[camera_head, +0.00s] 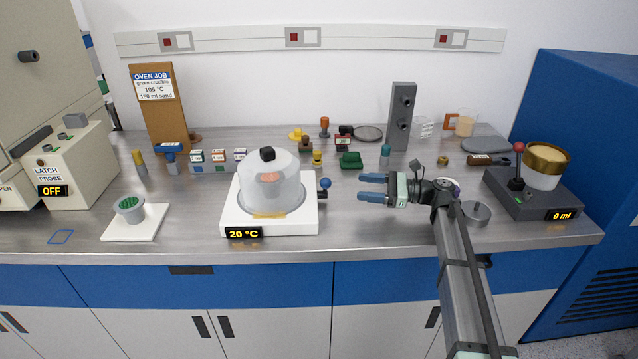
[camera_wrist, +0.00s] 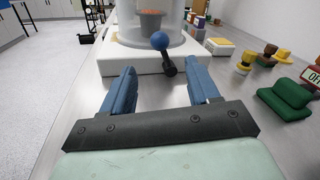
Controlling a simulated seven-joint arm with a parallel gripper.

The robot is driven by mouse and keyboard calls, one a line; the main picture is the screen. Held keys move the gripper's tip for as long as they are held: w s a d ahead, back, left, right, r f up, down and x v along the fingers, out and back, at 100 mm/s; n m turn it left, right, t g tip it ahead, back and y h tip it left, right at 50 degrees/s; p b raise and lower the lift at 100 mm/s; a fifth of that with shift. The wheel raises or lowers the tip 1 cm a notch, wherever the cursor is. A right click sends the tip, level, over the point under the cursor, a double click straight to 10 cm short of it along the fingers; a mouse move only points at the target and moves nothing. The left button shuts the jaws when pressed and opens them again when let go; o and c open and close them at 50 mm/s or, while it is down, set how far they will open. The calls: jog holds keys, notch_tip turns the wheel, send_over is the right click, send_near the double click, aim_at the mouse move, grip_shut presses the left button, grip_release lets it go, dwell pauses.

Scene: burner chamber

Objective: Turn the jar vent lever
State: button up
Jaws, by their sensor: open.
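The jar vent lever (camera_head: 325,184) has a blue ball on a dark stem and sits at the right side of the white burner base (camera_head: 270,227). In the wrist view the lever's ball (camera_wrist: 160,41) stands ahead, and its dark stem runs down and to the right. A clear glass jar (camera_head: 285,175) with a black knob covers a reddish thing on the base. My gripper (camera_head: 372,187) is open and empty, to the right of the lever and apart from it. Its blue fingers (camera_wrist: 160,88) point toward the lever.
A green block (camera_head: 350,160) and several small coloured pieces stand behind the lever. A scale-like unit with a red-knobbed lever (camera_head: 518,165) and a gold-rimmed cup (camera_head: 545,163) is at the right. A round grey lid (camera_head: 475,213) lies near my arm. The front counter between base and arm is clear.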

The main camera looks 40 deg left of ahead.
aim_at(328, 183)
jog(key=shift+s+a+m, duration=0.2)
jog(key=shift+a+m, duration=0.05)
jog(key=shift+m, duration=0.05)
jog(key=x, duration=1.3)
jog(key=shift+a, duration=0.1)
grip_shut()
